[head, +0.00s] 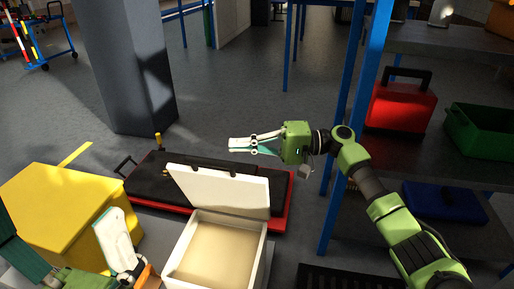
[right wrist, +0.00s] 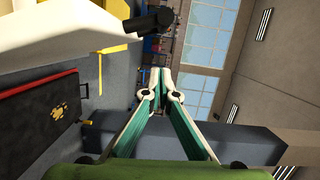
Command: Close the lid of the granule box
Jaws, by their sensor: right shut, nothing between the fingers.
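The white granule box (head: 196,258) stands at the bottom centre of the head view. Its lid (head: 228,190) is open and tilted up at the back, showing a beige inside. My right gripper (head: 231,146) is shut and empty, beyond the lid's upper edge in the head view and apart from it. Its closed fingertips show in the right wrist view (right wrist: 162,72), with a white panel, probably the lid (right wrist: 60,30), at upper left. My left gripper (head: 122,243) is partly in view left of the box; its jaw opening is unclear.
A yellow box (head: 65,205) stands at left. A red and black sliding jack (head: 150,185) lies on the floor behind the box. Blue-framed shelves at right hold a red case (head: 402,107), a green crate (head: 470,150) and a blue case (head: 445,203). A grey pillar (head: 122,65) stands behind.

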